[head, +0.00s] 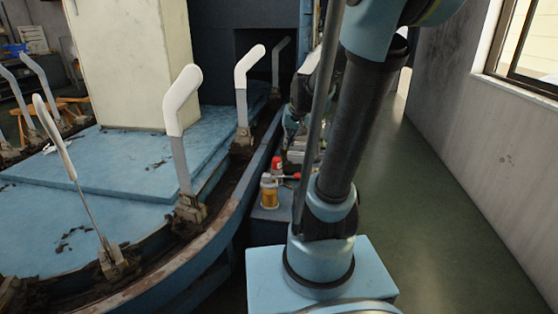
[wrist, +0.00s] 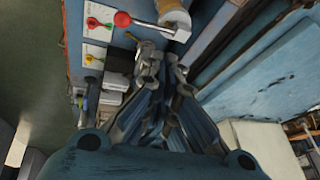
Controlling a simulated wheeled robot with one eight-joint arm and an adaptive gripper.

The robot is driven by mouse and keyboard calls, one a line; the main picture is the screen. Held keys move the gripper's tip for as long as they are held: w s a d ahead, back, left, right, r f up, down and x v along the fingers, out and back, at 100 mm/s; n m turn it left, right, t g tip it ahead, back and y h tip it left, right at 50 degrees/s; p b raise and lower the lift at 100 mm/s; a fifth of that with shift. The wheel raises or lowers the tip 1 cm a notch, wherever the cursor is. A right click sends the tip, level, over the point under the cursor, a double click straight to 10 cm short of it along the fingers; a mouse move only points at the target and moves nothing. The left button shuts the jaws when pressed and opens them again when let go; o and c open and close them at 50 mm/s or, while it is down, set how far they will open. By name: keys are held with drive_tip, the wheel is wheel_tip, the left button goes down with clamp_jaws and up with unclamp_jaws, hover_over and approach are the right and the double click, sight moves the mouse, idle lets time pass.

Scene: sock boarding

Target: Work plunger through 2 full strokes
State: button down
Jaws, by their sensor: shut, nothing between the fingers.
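In the wrist view, a red ball knob (wrist: 122,19) sits on a metal rod that runs right to a bracket beside a tan cylinder (wrist: 175,12), cut off by the top edge. In the head view, a red knob (head: 297,176) shows beside an amber jar with a pale top (head: 269,190). I cannot tell for certain which part is the plunger. My gripper (wrist: 163,62) is shut and empty, below the rod in the wrist picture and apart from the red knob. In the head view my arm hides most of it.
Panels with red, yellow and green controls (wrist: 97,25) lie left of the knob in the wrist view. A blue machine bed (head: 100,200) with upright white-ended boards (head: 182,100) stands at left in the head view. The green floor (head: 430,220) at right is clear, up to a wall.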

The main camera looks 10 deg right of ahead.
drive_tip(key=w+d+f+m+t, duration=0.1)
drive_tip(key=w+f, duration=0.3)
drive_tip(key=w, duration=0.7)
drive_tip(key=w+f+m+t+y, duration=0.1)
drive_tip(key=w+f, duration=0.3)
drive_tip(key=w, duration=0.8)
drive_tip(key=w+d+f+m+t, duration=0.1)
drive_tip(key=w+f, duration=0.3)
drive_tip(key=w, duration=0.8)
drive_tip(key=shift+d+m+t, duration=0.35)
drive_tip(key=shift+m+t, duration=0.05)
drive_tip(key=shift+t, duration=0.2)
drive_tip(key=shift+f, duration=0.15)
drive_tip(key=shift+f, duration=4.25)
drive_tip(key=shift+f, duration=0.15)
drive_tip(key=shift+f, duration=0.2)
